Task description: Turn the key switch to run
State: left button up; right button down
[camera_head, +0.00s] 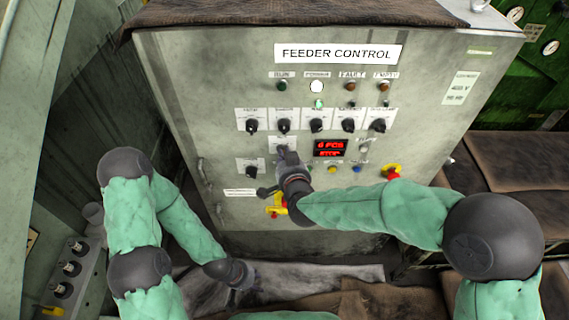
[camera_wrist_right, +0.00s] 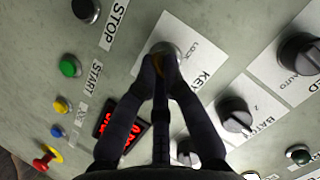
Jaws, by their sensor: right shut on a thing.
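The key switch (camera_wrist_right: 166,50) is a round metal cylinder on a white plate marked "LOCK" and "KEY", seen in the right wrist view. My right gripper (camera_wrist_right: 165,75) is shut on its key, a small yellowish piece between the fingertips. In the head view my right gripper (camera_head: 286,156) is against the feeder control panel (camera_head: 220,90) just below the row of black knobs, and hides the key. The key's exact angle is hard to read. My left gripper (camera_head: 247,281) hangs low in front of the cabinet, away from the panel; its fingers are too small to judge.
A red display (camera_head: 330,148) is right of the key switch. A red emergency stop (camera_head: 392,173) on yellow sits further right. A yellow and red fitting (camera_head: 277,206) is below my right gripper. A brown cloth (camera_head: 300,12) covers the cabinet top.

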jog(key=shift+s+f+m+y+b, duration=0.15)
jog(key=shift+f+m+y+b, duration=0.35)
jog(key=shift+b, duration=1)
jog(key=shift+s+f+m+y+b, duration=0.15)
jog(key=shift+m+b, duration=0.55)
jog(key=shift+b, duration=0.75)
jog(key=c, duration=1.5)
grip_release()
jog(key=shift+o, duration=0.7)
jog(key=shift+w+a+r, duration=0.1)
jog(key=shift+w+r, duration=0.05)
jog(key=shift+w, duration=0.05)
jog(key=shift+r, duration=0.1)
jog(key=shift+r, duration=0.1)
